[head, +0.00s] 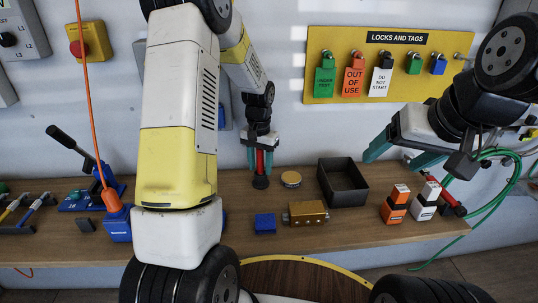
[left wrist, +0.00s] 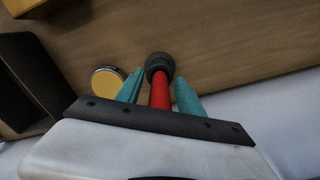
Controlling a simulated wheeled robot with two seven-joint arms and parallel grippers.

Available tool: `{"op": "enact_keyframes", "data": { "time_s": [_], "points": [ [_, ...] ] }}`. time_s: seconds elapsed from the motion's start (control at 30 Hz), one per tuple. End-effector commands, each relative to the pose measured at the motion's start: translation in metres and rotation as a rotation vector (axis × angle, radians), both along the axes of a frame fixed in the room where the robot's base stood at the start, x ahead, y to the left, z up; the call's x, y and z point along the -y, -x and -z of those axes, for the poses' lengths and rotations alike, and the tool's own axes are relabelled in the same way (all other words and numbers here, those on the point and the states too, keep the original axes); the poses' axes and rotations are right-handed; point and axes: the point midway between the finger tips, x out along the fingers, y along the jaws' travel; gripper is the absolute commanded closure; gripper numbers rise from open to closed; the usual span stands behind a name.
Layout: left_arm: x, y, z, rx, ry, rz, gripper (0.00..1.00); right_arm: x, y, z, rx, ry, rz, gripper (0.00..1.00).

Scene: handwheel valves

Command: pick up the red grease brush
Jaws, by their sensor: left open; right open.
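A red upright handle with a round black end (head: 261,180), which I take to be the red grease brush, stands at the back of the wooden bench. It also shows in the left wrist view (left wrist: 159,90). My left gripper (head: 260,159) points down over it, open, with one teal finger on each side of the red handle. In the left wrist view the fingers (left wrist: 160,94) flank the handle with small gaps. The handle's upper part is hidden by the gripper. My right gripper (head: 402,157) is open and empty above the bench's right part.
A gold round lid (head: 291,179) and a black open box (head: 343,183) stand right of the brush. A brass block (head: 306,213) and a blue block (head: 265,223) lie in front. Orange (head: 394,205) and white (head: 424,201) blocks and another red-and-black item (head: 447,195) stand at right.

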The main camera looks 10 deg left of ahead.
Motion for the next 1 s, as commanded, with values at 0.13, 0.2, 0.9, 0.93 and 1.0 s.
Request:
{"op": "enact_keyframes", "data": {
  "time_s": [0.13, 0.2, 0.9, 0.93, 1.0],
  "points": [
    [0.000, 0.000, 0.000, 0.000, 0.000, 0.000, 0.67, 0.000, 0.000, 0.000, 0.000, 0.000, 0.000, 0.24],
    [0.000, 0.000, 0.000, 0.000, 0.000, 0.000, 0.81, 0.000, 0.000, 0.000, 0.000, 0.000, 0.000, 0.24],
    [0.000, -0.001, -0.041, 0.006, 0.000, 0.000, 1.00, 0.000, 0.000, 0.000, 0.000, 0.000, 0.000, 0.24],
    [0.000, -0.001, -0.047, 0.006, 0.000, 0.000, 1.00, 0.000, 0.000, 0.000, 0.000, 0.000, 0.000, 0.24],
    [0.001, -0.001, -0.061, 0.005, 0.001, 0.000, 1.00, 0.000, 0.000, 0.000, 0.000, 0.000, 0.000, 0.24]
  ]
}}
